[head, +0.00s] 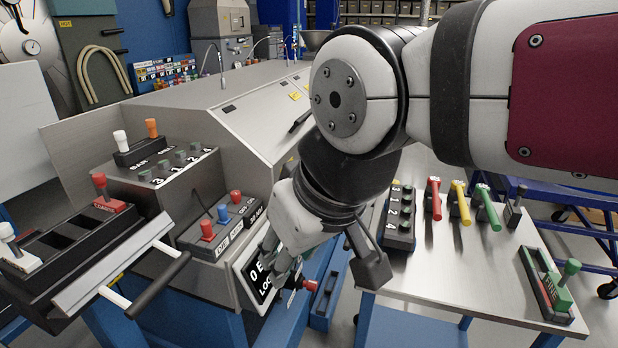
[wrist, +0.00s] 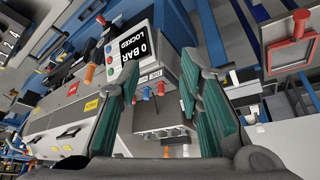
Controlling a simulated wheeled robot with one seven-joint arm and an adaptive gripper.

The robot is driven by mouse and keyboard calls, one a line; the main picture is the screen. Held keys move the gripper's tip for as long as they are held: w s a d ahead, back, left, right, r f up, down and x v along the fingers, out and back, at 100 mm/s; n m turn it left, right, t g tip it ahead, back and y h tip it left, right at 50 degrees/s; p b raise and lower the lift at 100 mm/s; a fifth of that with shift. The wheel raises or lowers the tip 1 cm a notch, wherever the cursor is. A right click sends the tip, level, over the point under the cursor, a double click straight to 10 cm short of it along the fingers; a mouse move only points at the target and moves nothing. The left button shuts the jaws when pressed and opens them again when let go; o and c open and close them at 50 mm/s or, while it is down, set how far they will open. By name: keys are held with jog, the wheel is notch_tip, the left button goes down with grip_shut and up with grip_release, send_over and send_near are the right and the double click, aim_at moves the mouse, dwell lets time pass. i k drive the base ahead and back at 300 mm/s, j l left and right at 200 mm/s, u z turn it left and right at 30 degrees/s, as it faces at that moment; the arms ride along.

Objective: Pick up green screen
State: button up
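The green screen (head: 545,284) lies at the right end of the steel table in the head view. It is a narrow dark frame with green edging, an upright green knob and a label on its near end. I cannot make it out in the wrist view. My gripper (head: 281,264) is well to the left of it, in front of the console's display. In the wrist view my gripper (wrist: 159,65) has its two green-padded fingers apart with nothing between them. The display (wrist: 130,45), reading "0 BAR LOCKED", shows beyond the fingers.
The steel table (head: 455,275) also holds a numbered block (head: 400,215) and red, yellow and green-handled tools (head: 460,203). The console (head: 190,230) with coloured knobs stands left. A slotted rack (head: 75,235) projects at far left. A blue cart (head: 580,225) stands behind the table.

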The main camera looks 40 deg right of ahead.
aim_at(561, 299)
jog(key=z, duration=2.35)
jog(key=u, duration=2.95)
jog(key=z, duration=2.45)
jog(key=i+j+z, duration=0.1)
jog(key=z, duration=1.05)
